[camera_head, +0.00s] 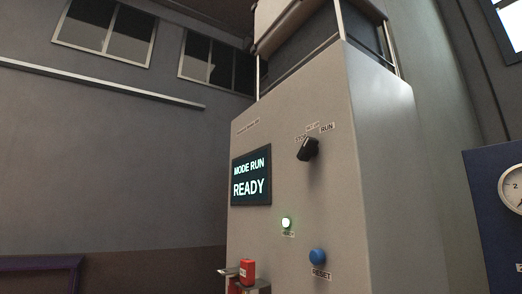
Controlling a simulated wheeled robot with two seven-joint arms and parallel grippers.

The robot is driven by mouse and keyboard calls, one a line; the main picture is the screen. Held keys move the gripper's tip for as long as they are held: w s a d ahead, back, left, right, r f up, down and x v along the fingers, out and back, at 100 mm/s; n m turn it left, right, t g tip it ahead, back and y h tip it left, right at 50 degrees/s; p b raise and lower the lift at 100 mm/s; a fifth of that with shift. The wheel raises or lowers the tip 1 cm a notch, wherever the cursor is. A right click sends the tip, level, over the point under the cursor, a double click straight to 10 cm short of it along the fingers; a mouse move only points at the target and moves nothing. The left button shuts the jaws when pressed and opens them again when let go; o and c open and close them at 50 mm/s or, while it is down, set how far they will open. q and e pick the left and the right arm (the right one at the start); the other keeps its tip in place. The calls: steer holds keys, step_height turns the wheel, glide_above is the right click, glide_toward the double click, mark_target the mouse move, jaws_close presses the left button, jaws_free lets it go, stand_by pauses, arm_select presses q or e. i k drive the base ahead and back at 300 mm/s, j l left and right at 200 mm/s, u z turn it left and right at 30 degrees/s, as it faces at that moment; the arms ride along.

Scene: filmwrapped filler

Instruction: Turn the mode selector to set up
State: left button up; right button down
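The mode selector (308,149) is a black knob on the upper right of the grey machine cabinet's front. Small labels sit above it; "RUN" (327,127) is readable at the right, one at the left looks like "STOP", and the middle one is too small to read surely. The knob is tilted, its upper end toward the right. The screen (251,176) left of and below it reads "MODE RUN" and "READY". Neither of my grippers shows in the head view.
A red part (247,271) juts out at the cabinet's lower left. A dark blue panel with a gauge (513,188) stands at the right. Space before the selector looks clear.

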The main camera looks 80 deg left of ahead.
mark_target(309, 148)
steer(key=u, duration=2.25)
